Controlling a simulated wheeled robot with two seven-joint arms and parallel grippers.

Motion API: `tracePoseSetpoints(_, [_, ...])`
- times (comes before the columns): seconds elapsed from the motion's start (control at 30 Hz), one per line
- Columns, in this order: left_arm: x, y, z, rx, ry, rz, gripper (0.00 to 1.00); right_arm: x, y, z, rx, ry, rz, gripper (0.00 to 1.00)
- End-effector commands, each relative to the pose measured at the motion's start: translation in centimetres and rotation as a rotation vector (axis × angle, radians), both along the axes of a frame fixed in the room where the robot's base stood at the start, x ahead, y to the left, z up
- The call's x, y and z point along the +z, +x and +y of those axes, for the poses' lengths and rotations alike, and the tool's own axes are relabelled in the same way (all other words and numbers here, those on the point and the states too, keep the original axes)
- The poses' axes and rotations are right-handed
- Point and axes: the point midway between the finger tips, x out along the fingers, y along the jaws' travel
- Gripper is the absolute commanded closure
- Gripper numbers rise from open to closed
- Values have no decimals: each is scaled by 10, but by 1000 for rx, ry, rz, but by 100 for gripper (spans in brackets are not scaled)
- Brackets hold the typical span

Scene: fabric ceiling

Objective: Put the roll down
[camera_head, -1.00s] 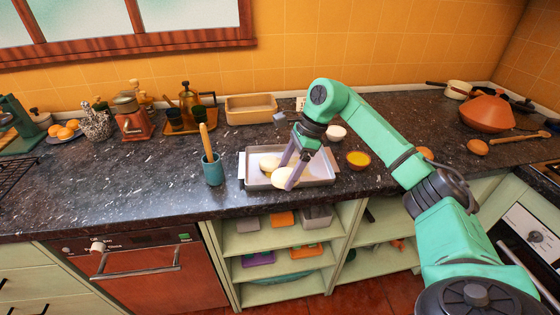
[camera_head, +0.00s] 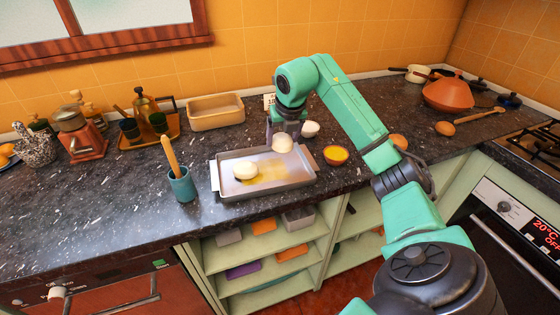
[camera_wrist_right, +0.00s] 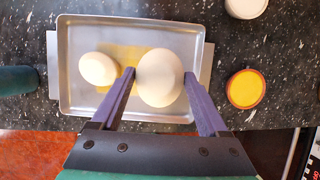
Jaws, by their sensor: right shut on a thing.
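My right gripper (camera_head: 281,132) is shut on a pale round roll (camera_head: 282,145), which shows between the two purple fingers (camera_wrist_right: 160,74) in the right wrist view. The held roll (camera_wrist_right: 160,88) looks larger than the other one there and appears raised above the right part of the metal tray (camera_wrist_right: 88,28). In the head view it shows near the tray's (camera_head: 296,181) far right edge. A second pale roll (camera_head: 245,171) lies in the left part of the tray, on or beside a yellow patch (camera_head: 270,172). My left gripper is not in view.
A yellow-filled bowl (camera_head: 336,155) and a small white bowl (camera_head: 310,129) stand right of the tray. A blue cup with a wooden handle (camera_head: 182,186) stands at its left. A tan rectangular dish (camera_head: 216,112) is behind. Counter left of the cup is clear.

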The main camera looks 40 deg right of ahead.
Motion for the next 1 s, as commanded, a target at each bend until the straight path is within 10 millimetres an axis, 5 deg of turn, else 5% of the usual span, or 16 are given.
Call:
tracePoseSetpoints(0.37, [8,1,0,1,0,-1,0,-72,0,1,2,3,2,78])
tracePoseSetpoints(0.67, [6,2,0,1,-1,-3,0,-78,0,1,3,1,-1,78])
tracePoseSetpoints(0.7, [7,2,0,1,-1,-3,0,-77,0,1,3,1,-1,7])
tracePoseSetpoints(0.73, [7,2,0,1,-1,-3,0,-77,0,1,3,1,-1,0])
tracePoseSetpoints(1.0, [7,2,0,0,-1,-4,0,-74,0,1,3,0,-2,0])
